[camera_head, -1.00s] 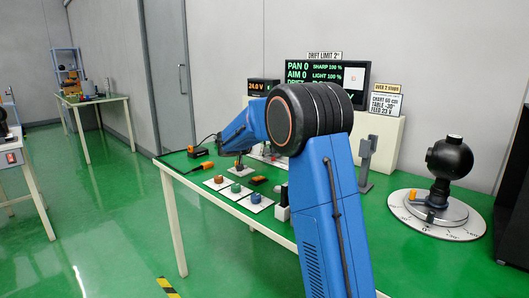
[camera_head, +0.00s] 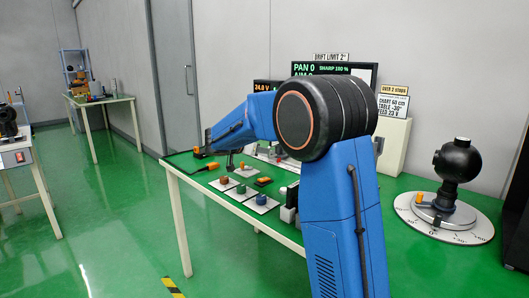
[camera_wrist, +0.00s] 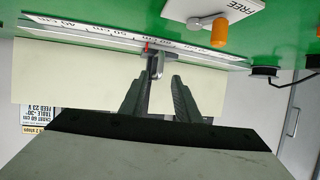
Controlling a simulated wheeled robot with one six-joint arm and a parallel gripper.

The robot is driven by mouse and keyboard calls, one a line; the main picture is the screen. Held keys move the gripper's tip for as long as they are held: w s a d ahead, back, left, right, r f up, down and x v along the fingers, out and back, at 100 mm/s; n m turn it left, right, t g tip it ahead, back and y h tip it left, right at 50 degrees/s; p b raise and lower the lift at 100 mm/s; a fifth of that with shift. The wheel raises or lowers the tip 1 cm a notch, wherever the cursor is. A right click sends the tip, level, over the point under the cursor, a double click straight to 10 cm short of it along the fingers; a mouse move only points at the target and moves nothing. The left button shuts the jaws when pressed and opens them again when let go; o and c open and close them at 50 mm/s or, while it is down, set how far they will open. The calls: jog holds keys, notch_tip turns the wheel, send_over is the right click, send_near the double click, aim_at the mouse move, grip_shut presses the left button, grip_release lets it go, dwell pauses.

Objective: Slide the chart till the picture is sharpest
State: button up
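In the wrist view my gripper (camera_wrist: 158,82) has its two dark fingers apart, with a grey tab (camera_wrist: 157,64) at the gap near their tips. I cannot tell whether they touch it. A broad cream panel (camera_wrist: 70,75), perhaps the chart, lies behind the fingers. A white scale (camera_wrist: 110,35) marked in cm runs past it, with a red mark (camera_wrist: 147,44) near the tab. In the head view my arm hides the gripper and part of the screen (camera_head: 366,70), which shows PAN 0 and a SHARP figure that looks like 100 %.
An orange knob (camera_wrist: 219,32) sits by a FREE label (camera_wrist: 243,6). A black ball-shaped device (camera_head: 457,160) stands on a round dial (camera_head: 470,232) at the right. Several coloured knobs on white plates (camera_head: 258,202) line the green table's front. A sign (camera_head: 393,103) reads CHART 60 cm, TABLE -30°.

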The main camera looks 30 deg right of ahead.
jog(key=v, duration=0.8)
jog(key=shift+a, duration=0.15)
